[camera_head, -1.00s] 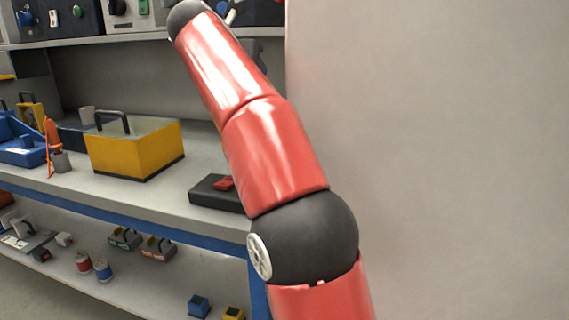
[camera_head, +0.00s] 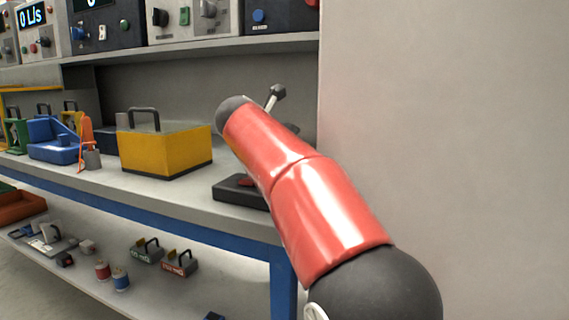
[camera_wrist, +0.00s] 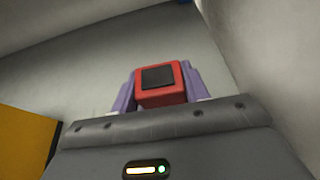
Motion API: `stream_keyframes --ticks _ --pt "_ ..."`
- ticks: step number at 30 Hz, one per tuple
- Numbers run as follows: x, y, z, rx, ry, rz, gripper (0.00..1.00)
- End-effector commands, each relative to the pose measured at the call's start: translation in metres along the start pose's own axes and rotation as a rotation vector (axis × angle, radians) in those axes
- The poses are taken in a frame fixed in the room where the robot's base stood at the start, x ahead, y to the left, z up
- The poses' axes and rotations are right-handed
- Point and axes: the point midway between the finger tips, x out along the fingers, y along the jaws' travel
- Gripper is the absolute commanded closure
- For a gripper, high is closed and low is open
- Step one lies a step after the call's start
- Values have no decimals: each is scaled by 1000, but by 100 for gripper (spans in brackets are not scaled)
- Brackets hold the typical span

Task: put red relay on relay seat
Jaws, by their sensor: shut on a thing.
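The red relay (camera_wrist: 161,95), a red block with a dark square on its face, is between the two purple fingers of my gripper (camera_wrist: 160,85) in the wrist view. The fingers are shut on its sides. What is beneath the relay is hidden. In the head view my arm reaches over the right end of the bench, and I cannot make out the gripper or the relay there.
A yellow box (camera_head: 165,150) with a dark handle stands on the bench left of the black base. A control-panel shelf (camera_head: 200,44) runs above. A plain wall (camera_head: 450,120) closes the right side. Several small parts lie on the lower shelf.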

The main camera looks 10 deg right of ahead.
Motion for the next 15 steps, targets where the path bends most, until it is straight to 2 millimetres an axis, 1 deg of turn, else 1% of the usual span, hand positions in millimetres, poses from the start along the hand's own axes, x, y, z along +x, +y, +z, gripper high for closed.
stream_keyframes --ticks 1,3,6,15 --pt "5 0 -12 -1 2 -1 82" --pt "10 0 -23 -2 2 -1 82" --pt "13 0 -32 -1 1 0 82" --pt "13 0 -31 0 1 0 82"
